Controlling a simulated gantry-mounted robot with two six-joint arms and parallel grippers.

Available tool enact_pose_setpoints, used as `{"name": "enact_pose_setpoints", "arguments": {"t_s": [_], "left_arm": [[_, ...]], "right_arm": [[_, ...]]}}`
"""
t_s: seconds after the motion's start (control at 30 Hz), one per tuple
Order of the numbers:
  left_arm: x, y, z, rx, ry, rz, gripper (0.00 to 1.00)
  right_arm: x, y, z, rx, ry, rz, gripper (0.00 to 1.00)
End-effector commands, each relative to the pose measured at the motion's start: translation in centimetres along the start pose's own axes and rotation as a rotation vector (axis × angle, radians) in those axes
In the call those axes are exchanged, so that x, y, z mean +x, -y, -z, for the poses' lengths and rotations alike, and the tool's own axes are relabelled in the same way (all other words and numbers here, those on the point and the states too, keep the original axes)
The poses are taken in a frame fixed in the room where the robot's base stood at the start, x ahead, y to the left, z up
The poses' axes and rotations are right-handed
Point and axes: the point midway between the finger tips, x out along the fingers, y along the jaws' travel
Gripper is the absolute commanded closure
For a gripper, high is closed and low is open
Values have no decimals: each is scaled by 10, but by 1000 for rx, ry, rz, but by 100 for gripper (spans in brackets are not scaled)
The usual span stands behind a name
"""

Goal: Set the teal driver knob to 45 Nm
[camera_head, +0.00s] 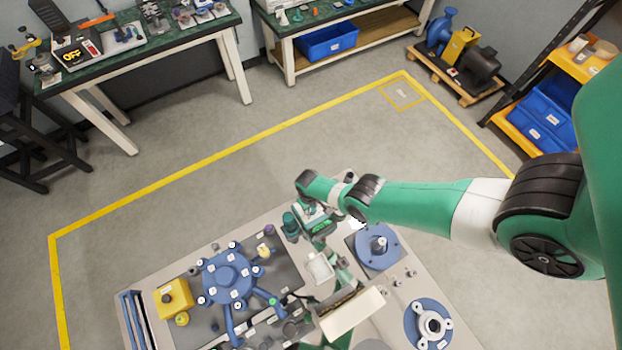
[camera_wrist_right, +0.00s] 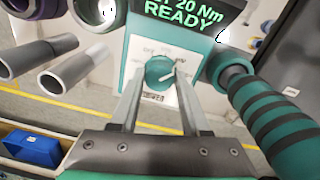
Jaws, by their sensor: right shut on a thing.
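The teal driver (camera_head: 317,222) stands at the back edge of the bench, with my right gripper (camera_head: 328,205) at it. In the right wrist view its screen (camera_wrist_right: 182,14), cut off at the top, reads "20 Nm READY". Below it is the teal knob (camera_wrist_right: 158,74) on a white dial face with small marks too blurred to read. A white pointer line on the knob points to the right. My right gripper (camera_wrist_right: 160,82) has its two fingers on either side of the knob, shut on it. I cannot make out my left gripper.
The driver's striped handle (camera_wrist_right: 283,118) is close on the right in the wrist view. Grey tubes (camera_wrist_right: 62,75) stand at the left. On the bench are a blue valve body (camera_head: 228,275), a yellow block (camera_head: 174,297) and blue flanges (camera_head: 428,324).

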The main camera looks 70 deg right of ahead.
Motion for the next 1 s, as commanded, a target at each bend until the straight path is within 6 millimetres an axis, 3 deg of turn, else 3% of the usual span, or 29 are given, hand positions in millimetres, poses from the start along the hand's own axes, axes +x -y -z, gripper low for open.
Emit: {"name": "enact_pose_setpoints", "arguments": {"t_s": [0.5,1.0], "left_arm": [[-2,0,-2,0,0,0,50],[-3,0,-3,0,0,0,50]], "right_arm": [[1,0,0,444,19,0,100],[1,0,0,610,27,0,100]]}}
